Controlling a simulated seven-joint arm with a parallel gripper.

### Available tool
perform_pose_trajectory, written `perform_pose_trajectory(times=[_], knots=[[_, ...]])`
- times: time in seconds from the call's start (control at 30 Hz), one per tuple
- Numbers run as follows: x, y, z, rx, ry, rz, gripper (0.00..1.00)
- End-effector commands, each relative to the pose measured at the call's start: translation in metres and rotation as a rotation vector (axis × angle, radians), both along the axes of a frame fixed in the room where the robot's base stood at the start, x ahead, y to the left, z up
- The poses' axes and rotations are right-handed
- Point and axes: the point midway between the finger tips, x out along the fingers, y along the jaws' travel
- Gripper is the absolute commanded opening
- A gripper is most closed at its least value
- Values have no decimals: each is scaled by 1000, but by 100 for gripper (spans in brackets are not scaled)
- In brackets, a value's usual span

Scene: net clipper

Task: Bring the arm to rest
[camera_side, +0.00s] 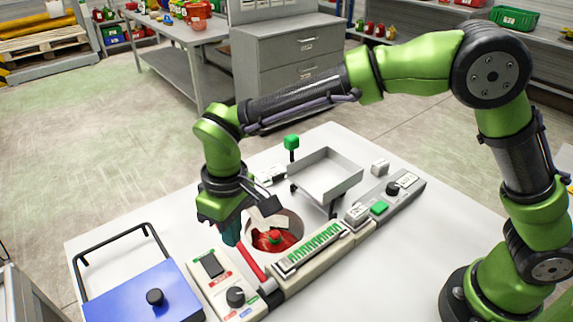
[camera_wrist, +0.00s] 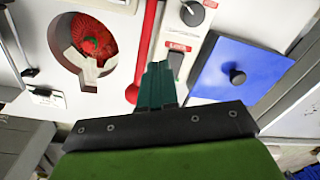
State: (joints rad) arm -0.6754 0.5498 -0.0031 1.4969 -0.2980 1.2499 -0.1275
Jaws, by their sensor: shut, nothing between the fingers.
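My gripper (camera_side: 230,238) is over the table, left of the round well and near the upper end of the red bar. Its teal fingers are shut together and empty in the wrist view (camera_wrist: 157,72). My arm is stretched across the scene, bent at the elbow.
The round well (camera_side: 297,229) holds something red. The red bar (camera_side: 252,265) lies beside it. A blue panel with a black knob (camera_side: 155,297) is at front left, a grey tray (camera_side: 327,172) behind the well, a green button (camera_side: 379,207) to the right.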

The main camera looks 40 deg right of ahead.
Motion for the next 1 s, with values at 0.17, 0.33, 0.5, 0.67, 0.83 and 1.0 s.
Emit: perform_pose_trajectory(times=[0.17,0.33,0.5,0.67,0.83,1.0], knots=[[-15,-70,46,92,-58,-160,0],[-42,-138,80,184,-140,-333,0],[-80,-197,100,265,-246,-502,0],[-114,-238,107,324,-355,-643,0],[-134,-262,115,355,-450,-733,0],[-136,-273,126,367,-506,-767,0]])
